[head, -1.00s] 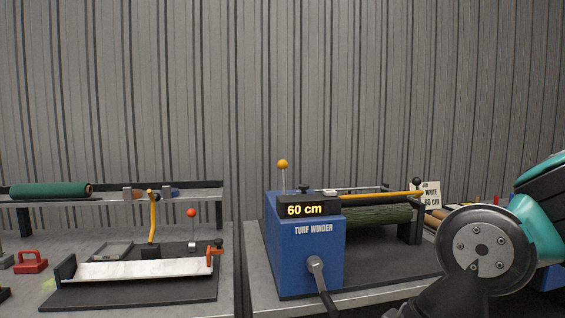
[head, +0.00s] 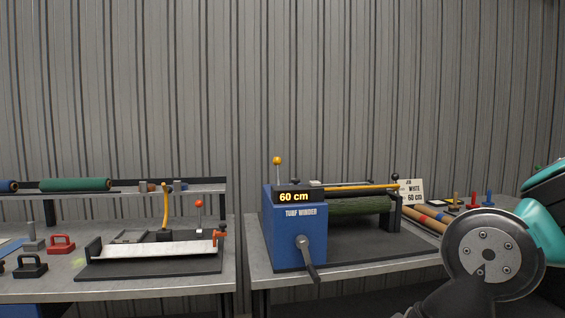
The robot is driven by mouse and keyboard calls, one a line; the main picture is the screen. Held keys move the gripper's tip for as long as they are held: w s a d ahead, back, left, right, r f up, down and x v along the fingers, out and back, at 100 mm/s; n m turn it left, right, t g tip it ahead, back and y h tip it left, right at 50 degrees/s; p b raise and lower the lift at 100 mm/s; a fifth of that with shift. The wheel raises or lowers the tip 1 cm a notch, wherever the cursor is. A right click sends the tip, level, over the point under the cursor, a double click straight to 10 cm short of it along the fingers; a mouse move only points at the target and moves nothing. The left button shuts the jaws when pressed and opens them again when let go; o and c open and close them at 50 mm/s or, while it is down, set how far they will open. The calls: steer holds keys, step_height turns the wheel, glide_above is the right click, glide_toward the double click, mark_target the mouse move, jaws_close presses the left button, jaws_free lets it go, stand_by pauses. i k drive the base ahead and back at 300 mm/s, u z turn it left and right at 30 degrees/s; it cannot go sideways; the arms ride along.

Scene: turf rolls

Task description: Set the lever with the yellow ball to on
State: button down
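The lever with the yellow ball (head: 277,161) stands upright on top of the blue turf winder (head: 294,235), at its left end. The winder has a black display (head: 295,197) reading "60 cm" and a crank (head: 306,255) on its front. No on or off marking can be read at the lever. My arm shows at the lower right, well apart from the lever. My gripper is outside the view.
A green roll (head: 355,206) lies in the winder under a yellow bar (head: 360,188). A second lever with a red ball (head: 199,204) stands by the white tray (head: 150,250) on the left bench. A gap separates the benches. A "WHITE 60 cm" card (head: 411,192) stands behind.

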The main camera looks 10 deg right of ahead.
mark_target(277, 161)
steer(key=z, duration=0.95)
steer(key=i, duration=1.35)
steer(key=u, duration=0.7)
steer(key=i, duration=0.35)
steer(key=u, duration=0.45)
